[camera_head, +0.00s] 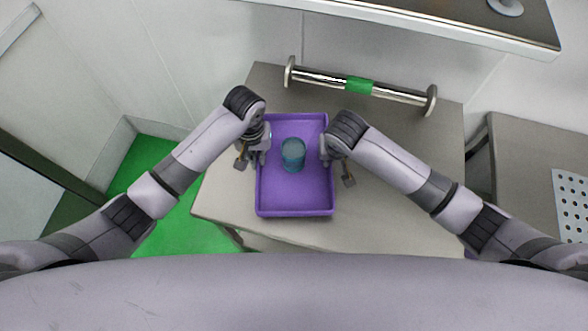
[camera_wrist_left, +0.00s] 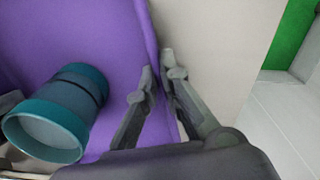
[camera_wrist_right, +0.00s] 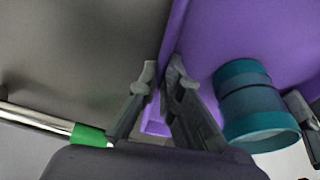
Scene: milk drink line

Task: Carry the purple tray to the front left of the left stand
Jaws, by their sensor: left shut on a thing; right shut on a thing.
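The purple tray (camera_head: 295,204) is on or just above the grey stand top, near its left side; I cannot tell whether it touches. A teal cup (camera_head: 292,153) stands inside it, and it also shows in the left wrist view (camera_wrist_left: 62,112) and the right wrist view (camera_wrist_right: 254,103). My left gripper (camera_head: 262,158) is shut on the tray's left wall, one finger on each side (camera_wrist_left: 158,72). My right gripper (camera_head: 327,158) is shut on the tray's right wall, also with the wall between its fingers (camera_wrist_right: 162,80).
The grey stand (camera_head: 400,200) has bare top to the right of the tray. A metal bar with a green band (camera_head: 359,86) runs along its back. Green floor (camera_head: 155,220) lies to the left. Another grey stand with a perforated plate (camera_head: 572,205) is at the right.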

